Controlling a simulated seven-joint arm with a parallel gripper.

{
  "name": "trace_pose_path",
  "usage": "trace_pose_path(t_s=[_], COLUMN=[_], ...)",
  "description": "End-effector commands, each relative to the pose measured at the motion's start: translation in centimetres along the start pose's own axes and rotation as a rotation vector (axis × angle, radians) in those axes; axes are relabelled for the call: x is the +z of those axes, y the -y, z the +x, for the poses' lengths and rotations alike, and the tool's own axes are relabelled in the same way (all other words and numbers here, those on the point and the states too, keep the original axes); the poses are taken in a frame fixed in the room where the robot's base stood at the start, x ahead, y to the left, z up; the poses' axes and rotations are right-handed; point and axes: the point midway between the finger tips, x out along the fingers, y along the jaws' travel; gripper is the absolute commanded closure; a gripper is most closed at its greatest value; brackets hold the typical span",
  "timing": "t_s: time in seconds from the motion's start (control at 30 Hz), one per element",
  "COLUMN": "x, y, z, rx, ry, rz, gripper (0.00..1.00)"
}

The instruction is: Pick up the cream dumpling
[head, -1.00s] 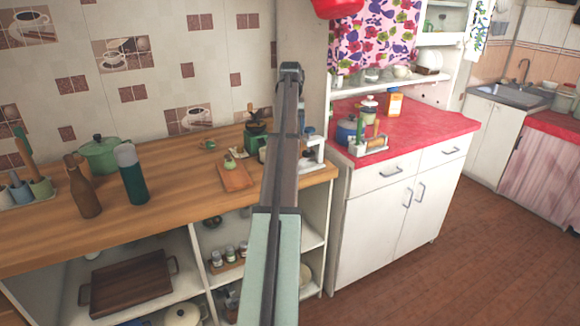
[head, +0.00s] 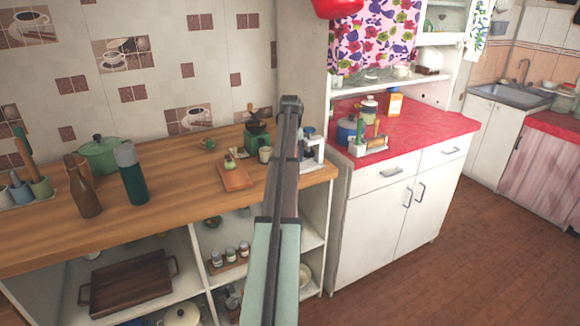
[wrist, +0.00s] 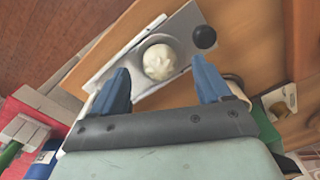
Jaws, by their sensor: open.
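The cream dumpling (wrist: 159,62) shows in the wrist view as a pale, pleated round lump. It sits in a round dish on a grey, flat-topped appliance (wrist: 101,69) with a pale edge. My gripper (wrist: 162,84) is open, its blue fingers on either side of the dumpling's near side in the picture. The gap between them is empty, and I see no contact with the dumpling. In the head view my arm hides the gripper's fingers, and I cannot make out the dumpling.
A black round knob (wrist: 204,37) is just right of the dish. In the head view, a white stand (head: 313,156) is right of my arm on the wooden counter (head: 185,200). A mug (head: 265,154), green grinder (head: 256,136) and small board (head: 236,178) are to its left.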

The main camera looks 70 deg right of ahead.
Motion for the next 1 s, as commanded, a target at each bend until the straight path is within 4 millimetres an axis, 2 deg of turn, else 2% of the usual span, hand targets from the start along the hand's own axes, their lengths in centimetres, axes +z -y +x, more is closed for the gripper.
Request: trace_pose_path(t_s=[0.03, 0.17, 0.4, 0.8, 1.0], x=[0.1, 0.0, 0.0, 0.0, 0.0], y=[0.0, 0.0, 0.0, 0.0, 0.0], z=[0.8, 1.9, 2.0, 2.0, 2.0], rx=[0.0, 0.0, 0.0, 0.0, 0.0], ry=[0.002, 0.0, 0.0, 0.0, 0.0], rz=[0.0, 0.0, 0.0, 0.0, 0.0], gripper=[0.23, 0.23, 0.23, 0.6, 0.61])
